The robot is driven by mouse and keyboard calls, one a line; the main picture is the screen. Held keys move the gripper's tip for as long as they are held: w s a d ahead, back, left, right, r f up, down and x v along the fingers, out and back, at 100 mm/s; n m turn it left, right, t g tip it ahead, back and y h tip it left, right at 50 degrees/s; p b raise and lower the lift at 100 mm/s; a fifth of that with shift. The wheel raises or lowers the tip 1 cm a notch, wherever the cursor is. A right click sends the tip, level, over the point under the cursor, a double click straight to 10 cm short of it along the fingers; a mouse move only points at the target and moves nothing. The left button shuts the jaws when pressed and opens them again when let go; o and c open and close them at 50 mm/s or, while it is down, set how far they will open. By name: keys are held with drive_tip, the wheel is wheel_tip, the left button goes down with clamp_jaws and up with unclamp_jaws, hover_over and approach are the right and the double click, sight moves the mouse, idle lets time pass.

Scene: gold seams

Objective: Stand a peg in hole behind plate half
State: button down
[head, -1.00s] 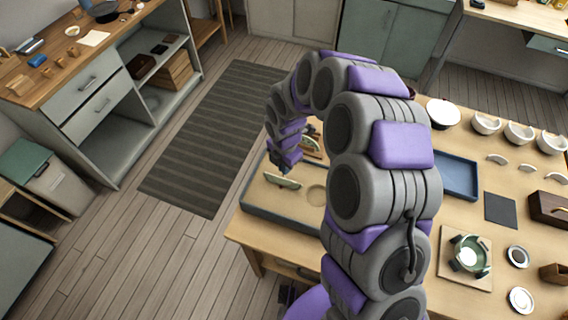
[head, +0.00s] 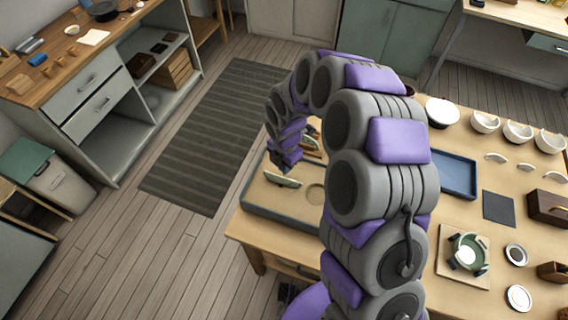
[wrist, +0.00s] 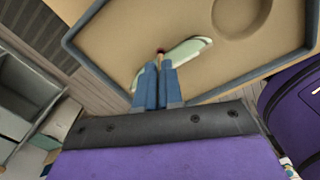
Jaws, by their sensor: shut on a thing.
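In the wrist view my gripper (wrist: 158,68) has its blue fingers together on a small peg (wrist: 160,51), of which only a dark reddish end shows. The peg is right beside a pale green-white plate half (wrist: 188,51), whose near part passes behind the fingers. In the head view the plate half (head: 283,181) stands on edge in the sand-coloured tray (head: 262,213), just below my wrist. My arm hides the fingertips and peg there. I cannot see the hole or tell whether the peg's lower end is in it.
The tray has a round shallow recess (head: 316,193) right of the plate half; it also shows in the wrist view (wrist: 240,14). A blue tray (head: 456,174), a dark square (head: 498,207), a green bowl on a board (head: 467,252) and white bowls (head: 486,123) occupy the table's right.

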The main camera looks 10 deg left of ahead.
drive_tip(key=shift+f+p, duration=0.35)
drive_tip(key=shift+p, duration=0.25)
idle(0.9)
drive_tip(key=shift+f, duration=0.45)
idle(1.2)
drive_tip(key=shift+r, duration=0.2)
drive_tip(key=shift+r+p, duration=1.35)
drive_tip(key=shift+r, duration=1.05)
drive_tip(key=shift+f, duration=0.1)
drive_tip(key=shift+f, duration=1.6)
drive_tip(key=shift+f+p, duration=0.4)
drive_tip(key=shift+p, duration=0.15)
